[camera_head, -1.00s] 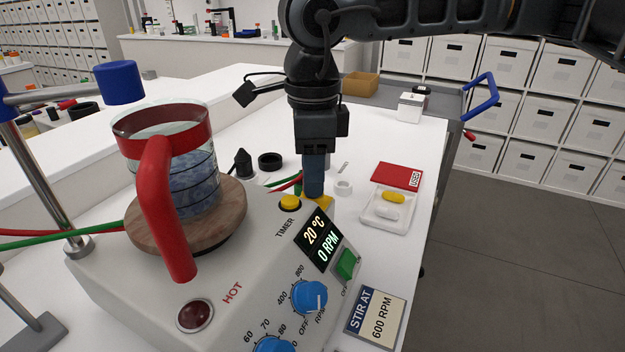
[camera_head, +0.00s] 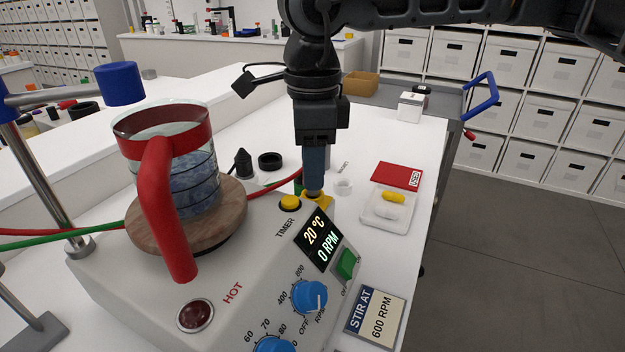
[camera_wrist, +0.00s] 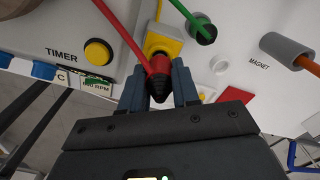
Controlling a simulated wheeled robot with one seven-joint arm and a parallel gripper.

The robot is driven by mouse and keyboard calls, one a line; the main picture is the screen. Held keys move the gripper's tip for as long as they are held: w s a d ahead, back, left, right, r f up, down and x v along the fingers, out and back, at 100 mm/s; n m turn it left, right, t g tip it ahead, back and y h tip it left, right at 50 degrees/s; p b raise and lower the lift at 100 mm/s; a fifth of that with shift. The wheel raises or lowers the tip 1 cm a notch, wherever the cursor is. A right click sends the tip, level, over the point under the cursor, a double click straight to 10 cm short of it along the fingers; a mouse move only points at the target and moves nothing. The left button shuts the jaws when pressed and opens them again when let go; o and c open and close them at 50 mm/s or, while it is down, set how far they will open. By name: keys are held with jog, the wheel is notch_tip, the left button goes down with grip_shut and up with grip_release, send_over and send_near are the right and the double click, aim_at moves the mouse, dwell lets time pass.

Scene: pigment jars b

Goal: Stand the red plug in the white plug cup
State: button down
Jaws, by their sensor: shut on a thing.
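In the wrist view my gripper (camera_wrist: 159,92) is shut on the red plug (camera_wrist: 160,66), which has a dark tapered end between the fingers. A red cable (camera_wrist: 122,30) runs from the plug to the upper left. In the head view my gripper (camera_head: 315,186) is beside the yellow square piece (camera_head: 326,203) at the hotplate's back edge, and the plug itself is hidden there.
A green plug (camera_wrist: 205,33) stands close by, and a grey holder (camera_wrist: 285,48) is near the MAGNET label. The hotplate (camera_head: 240,275) carries a red-handled beaker (camera_head: 190,175). A white tray (camera_head: 388,217) and a red card (camera_head: 397,175) lie to the right.

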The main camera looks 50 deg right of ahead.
jog(key=shift+r, duration=0.1)
jog(key=shift+r+p, duration=0.8)
jog(key=shift+r, duration=1.35)
